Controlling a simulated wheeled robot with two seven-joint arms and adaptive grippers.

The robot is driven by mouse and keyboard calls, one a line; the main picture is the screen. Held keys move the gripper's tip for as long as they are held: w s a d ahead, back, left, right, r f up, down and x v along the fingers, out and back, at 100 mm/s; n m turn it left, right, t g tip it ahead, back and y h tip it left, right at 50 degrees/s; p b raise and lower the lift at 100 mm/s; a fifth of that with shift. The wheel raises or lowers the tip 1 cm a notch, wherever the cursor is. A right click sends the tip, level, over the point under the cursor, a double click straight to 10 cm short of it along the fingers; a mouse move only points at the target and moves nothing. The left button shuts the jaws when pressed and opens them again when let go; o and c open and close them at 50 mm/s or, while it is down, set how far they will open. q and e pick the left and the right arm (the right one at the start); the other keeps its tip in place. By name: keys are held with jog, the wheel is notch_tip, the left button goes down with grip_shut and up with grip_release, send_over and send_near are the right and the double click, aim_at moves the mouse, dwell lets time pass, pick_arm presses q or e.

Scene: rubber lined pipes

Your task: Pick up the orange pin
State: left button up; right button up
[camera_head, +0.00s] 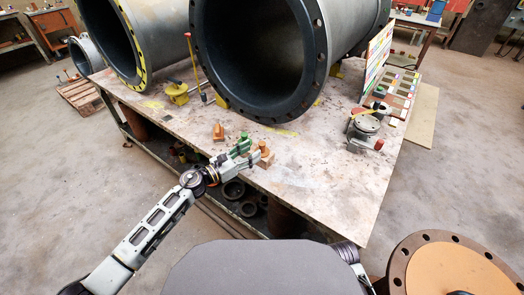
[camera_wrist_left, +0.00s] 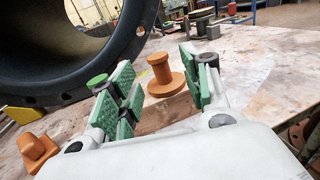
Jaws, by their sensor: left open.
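In the left wrist view my left gripper (camera_wrist_left: 166,88) is open, with green pads on either side of the pin. The pin appears between or just beyond the fingertips; I cannot tell whether a pad touches it. My right gripper is not in view.
A second orange piece (camera_head: 218,132) lies on the worktable (camera_head: 330,190) left of the gripper. Large dark-lined pipes (camera_head: 262,55) stand behind. A grey valve-like part (camera_head: 366,126) stands to the right. The table between is mostly clear.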

aim_at(262, 143)
pick_arm(q)
jog(key=shift+w+d, duration=0.3)
jog(key=shift+d, duration=0.1)
jog(key=shift+w+d, duration=0.1)
jog(key=shift+x, duration=2.45)
jog(key=shift+r, duration=0.1)
grip_shut()
